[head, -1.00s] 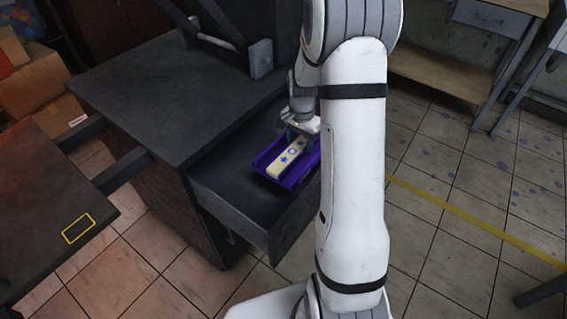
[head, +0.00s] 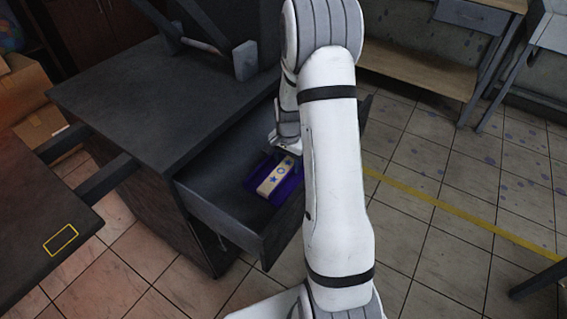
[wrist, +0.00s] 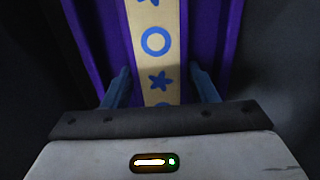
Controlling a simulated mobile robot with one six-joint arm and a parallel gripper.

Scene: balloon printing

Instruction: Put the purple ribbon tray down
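The purple ribbon tray (head: 288,188) is low inside the open drawer, at its right part. A cream ribbon with blue stars and rings (head: 272,182) lies along its middle. My gripper (head: 287,152) is at the tray's far end, partly hidden by my arm in the head view. The finger contact is dark and hard to see. Whether the tray rests on the drawer floor cannot be told.
The open drawer (head: 215,215) has bare floor left of the tray, and its walls stand close around. The dark desk top (head: 150,110) is above it at left. A dark table with a yellow rectangle (head: 60,240) is at lower left. Tiled floor lies to the right.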

